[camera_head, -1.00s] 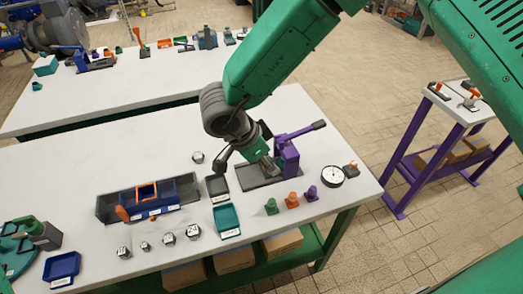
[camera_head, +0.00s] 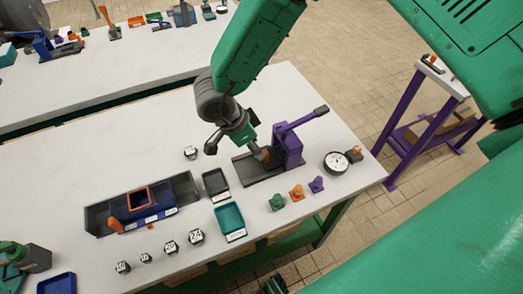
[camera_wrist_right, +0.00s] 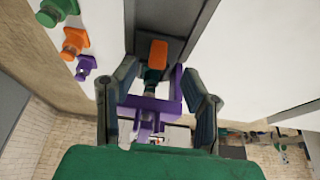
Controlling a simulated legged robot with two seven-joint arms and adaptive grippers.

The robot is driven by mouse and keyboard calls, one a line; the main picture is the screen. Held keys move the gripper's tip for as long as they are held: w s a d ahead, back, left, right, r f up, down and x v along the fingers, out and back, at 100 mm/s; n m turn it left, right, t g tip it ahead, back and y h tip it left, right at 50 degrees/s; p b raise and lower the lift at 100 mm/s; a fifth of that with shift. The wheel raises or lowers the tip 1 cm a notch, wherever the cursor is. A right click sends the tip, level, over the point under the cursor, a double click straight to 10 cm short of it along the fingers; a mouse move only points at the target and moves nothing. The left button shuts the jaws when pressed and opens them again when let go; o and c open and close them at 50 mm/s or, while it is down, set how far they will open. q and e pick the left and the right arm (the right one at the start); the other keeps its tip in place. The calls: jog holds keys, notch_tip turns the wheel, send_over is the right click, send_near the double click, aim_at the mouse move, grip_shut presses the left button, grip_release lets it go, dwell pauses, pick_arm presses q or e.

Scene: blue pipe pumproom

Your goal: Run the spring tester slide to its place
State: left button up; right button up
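The purple lever fixture (camera_head: 288,146), which looks like the spring tester, stands on a dark grey base (camera_head: 257,171) on the near table. A small orange block (camera_head: 264,154) sits at its foot. It also shows in the right wrist view (camera_wrist_right: 158,53), above a dark green part, in the grey channel. My right gripper (camera_head: 236,147) is just left of the purple fixture, low over the base. In the wrist view its fingers (camera_wrist_right: 158,105) are spread apart, with the purple frame (camera_wrist_right: 150,103) showing between them. I cannot tell whether they touch it. My left gripper is not in view.
A black tray (camera_head: 215,184) and a teal tray (camera_head: 230,222) lie left of the base. A blue fixture (camera_head: 150,213) and several labelled weights (camera_head: 170,247) are farther left.

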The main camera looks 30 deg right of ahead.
aim_at(265, 151)
jog(key=d+f, duration=0.1)
jog(key=f, duration=0.1)
jog(key=d+f, duration=0.2)
jog(key=shift+s, duration=0.15)
jog(key=shift+d+f, duration=0.2)
jog(key=shift+d, duration=0.3)
jog(key=shift+a, duration=0.3)
jog(key=shift+c, duration=0.4)
jog(key=shift+a+r, duration=0.1)
jog(key=shift+a, duration=0.2)
jog(key=c, duration=0.7)
jog(key=shift+a+r, duration=0.1)
jog(key=shift+a, duration=0.25)
grip_shut()
jog(key=a, duration=0.8)
jog(key=shift+w+a, duration=0.35)
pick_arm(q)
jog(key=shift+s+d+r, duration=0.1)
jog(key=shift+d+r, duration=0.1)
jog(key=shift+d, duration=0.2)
pick_arm(e)
jog(key=shift+a, duration=0.35)
jog(key=o, duration=0.8)
grip_release()
jog(key=shift+d, duration=0.15)
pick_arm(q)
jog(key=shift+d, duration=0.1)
